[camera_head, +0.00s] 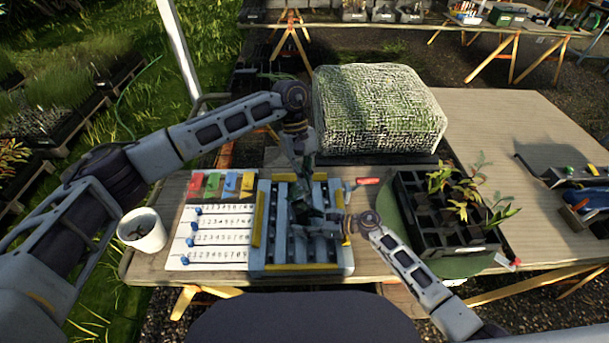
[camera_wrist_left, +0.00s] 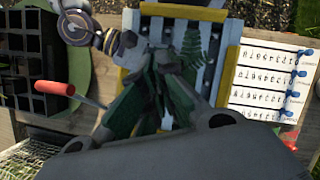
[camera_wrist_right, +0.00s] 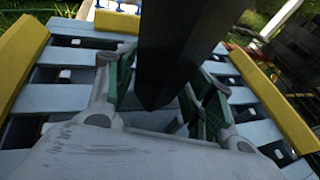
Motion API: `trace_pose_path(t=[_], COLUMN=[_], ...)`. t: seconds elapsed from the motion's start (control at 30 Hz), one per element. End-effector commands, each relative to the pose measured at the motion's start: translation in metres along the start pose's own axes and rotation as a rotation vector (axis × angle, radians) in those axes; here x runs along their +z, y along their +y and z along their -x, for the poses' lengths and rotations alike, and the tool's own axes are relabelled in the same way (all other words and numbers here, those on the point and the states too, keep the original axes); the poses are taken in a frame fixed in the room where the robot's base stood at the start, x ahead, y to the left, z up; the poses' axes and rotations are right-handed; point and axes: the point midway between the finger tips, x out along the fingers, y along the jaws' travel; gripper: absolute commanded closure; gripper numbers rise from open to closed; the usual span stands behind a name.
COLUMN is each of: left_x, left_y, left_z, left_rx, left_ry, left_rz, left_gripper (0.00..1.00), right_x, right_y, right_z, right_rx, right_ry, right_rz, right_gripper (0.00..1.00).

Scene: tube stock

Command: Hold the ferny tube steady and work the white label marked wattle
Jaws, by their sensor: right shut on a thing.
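A dark square tube (camera_wrist_right: 175,50) stands between the green pads of my right gripper (camera_wrist_right: 165,100), which is shut on it. In the head view my right gripper (camera_head: 333,224) is low over the slatted blue-grey rack (camera_head: 300,268). Green ferny fronds (camera_wrist_left: 194,46) show beside the grippers in the left wrist view. My left gripper (camera_head: 304,182) points down over the rack, just above the right one. Its green pads (camera_wrist_left: 155,95) slant toward each other; what lies between them is unclear. I cannot make out a white label marked wattle.
A white numbered board (camera_head: 215,240) with blue pegs lies left of the rack, below coloured pieces (camera_head: 228,184). A white pot (camera_head: 142,230) stands at the left edge. A red-handled tool (camera_head: 366,181) and a black seedling tray (camera_head: 425,238) are right. A mesh-covered block (camera_head: 378,110) is behind.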

Motion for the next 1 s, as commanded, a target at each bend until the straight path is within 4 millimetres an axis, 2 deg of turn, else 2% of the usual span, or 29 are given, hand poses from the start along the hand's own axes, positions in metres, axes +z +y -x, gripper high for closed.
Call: trace_pose_path(t=[1.0], left_x=[-0.0024], left_y=[-0.0005], left_z=[-0.0071], left_rx=[-0.001], left_ry=[0.0], left_rz=[0.001], left_gripper=[1.0], right_x=[0.0002], right_y=[-0.0001], right_z=[0.0], right_rx=[0.0], right_ry=[0.0], right_rz=[0.0], right_gripper=[0.6])
